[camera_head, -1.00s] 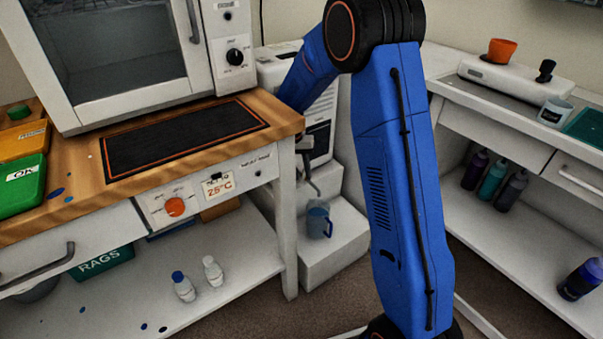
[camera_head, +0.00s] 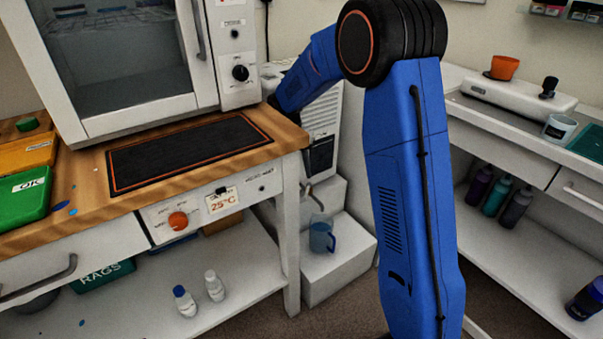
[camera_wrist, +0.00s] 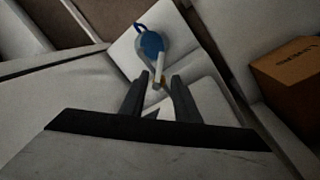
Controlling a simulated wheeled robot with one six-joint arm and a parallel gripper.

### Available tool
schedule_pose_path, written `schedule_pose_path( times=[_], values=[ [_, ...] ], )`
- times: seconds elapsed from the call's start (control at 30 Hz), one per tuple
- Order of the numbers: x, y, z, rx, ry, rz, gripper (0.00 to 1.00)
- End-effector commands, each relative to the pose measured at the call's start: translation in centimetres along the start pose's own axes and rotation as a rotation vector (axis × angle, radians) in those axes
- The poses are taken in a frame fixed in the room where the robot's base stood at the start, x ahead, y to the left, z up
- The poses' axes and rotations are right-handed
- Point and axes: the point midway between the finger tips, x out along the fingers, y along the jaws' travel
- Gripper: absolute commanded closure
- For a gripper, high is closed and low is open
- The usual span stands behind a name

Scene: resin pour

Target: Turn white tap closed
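In the wrist view, a thin white lever, apparently the white tap (camera_wrist: 159,69), shows over a blue mug (camera_wrist: 151,44). My gripper (camera_wrist: 161,77) is open, its two dark fingers apart. The lever's near end lies at the gap between the fingertips; I cannot tell whether either finger touches it. In the head view, a small tap part (camera_head: 307,190) sticks out just above the blue mug (camera_head: 321,237), which stands on a white step. My gripper is hidden there behind the bench corner.
A wooden-topped bench (camera_head: 285,133) with a black mat (camera_head: 185,152) stands left of the arm. A white machine (camera_head: 322,120) stands behind it. A brown box (camera_wrist: 290,75) is at right in the wrist view. A white counter (camera_head: 490,120) stands at right.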

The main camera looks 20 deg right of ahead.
Motion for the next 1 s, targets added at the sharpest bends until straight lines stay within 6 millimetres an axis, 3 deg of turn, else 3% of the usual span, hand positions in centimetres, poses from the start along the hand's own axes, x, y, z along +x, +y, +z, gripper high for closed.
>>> schedule_pose_path(
  times=[0.03, 0.13, 0.37, 0.67, 1.0],
  values=[
    [0.0, 0.0, 0.0, 0.0, 0.0, 0.0, 0.79],
    [0.1, 0.2, 0.1, 0.013, -0.008, -0.007, 1.0],
    [1.6, 3.2, 1.0, 0.209, -0.12, -0.099, 1.0],
    [3.1, 8.6, 2.5, 0.731, -0.384, -0.343, 1.0],
    [2.7, 14.0, 1.3, 1.294, -0.622, -0.608, 1.0]
  ],
)
